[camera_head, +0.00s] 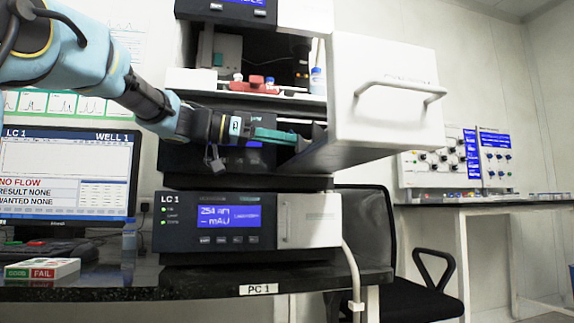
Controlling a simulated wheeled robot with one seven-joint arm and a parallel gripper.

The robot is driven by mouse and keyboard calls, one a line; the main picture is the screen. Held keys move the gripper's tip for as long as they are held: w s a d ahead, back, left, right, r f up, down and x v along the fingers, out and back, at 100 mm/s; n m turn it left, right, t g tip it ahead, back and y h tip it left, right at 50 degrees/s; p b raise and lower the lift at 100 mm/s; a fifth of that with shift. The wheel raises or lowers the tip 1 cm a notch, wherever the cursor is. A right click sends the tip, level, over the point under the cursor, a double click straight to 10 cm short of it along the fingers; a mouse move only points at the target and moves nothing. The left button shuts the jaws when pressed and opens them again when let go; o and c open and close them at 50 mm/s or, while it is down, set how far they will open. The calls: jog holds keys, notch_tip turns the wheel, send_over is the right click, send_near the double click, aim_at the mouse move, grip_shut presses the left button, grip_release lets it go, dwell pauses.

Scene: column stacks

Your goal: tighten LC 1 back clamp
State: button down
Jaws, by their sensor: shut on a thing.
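The LC 1 stack (167,215) stands on the dark bench, with its middle module's white door or drawer front (385,95) pulled out to the right. My gripper (290,136) reaches in from the left to the gap behind that front, its green finger part pointing right. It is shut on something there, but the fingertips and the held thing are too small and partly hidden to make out. I cannot pick out the back clamp clearly; it may be hidden by the white front or my gripper.
A monitor (65,180) stands at the left, with a GOOD/FAIL box (42,269) in front. Small vials and a red holder (256,84) sit on the shelf above my gripper. A black chair (385,250) stands at the right, before a side bench (490,200).

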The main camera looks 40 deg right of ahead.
jog(key=shift+f+h+b, duration=0.35)
jog(key=shift+h+b, duration=0.05)
jog(key=shift+b, duration=0.85)
jog(key=shift+r+g+b, duration=0.2)
jog(key=shift+g+b, duration=0.1)
jog(key=shift+b, duration=0.15)
jog(key=c, duration=0.7)
grip_release()
jog(key=v, duration=0.5)
jog(key=p+v, duration=0.1)
jog(key=v, duration=0.5)
jog(key=shift+f, duration=0.2)
jog(key=shift+s, duration=0.15)
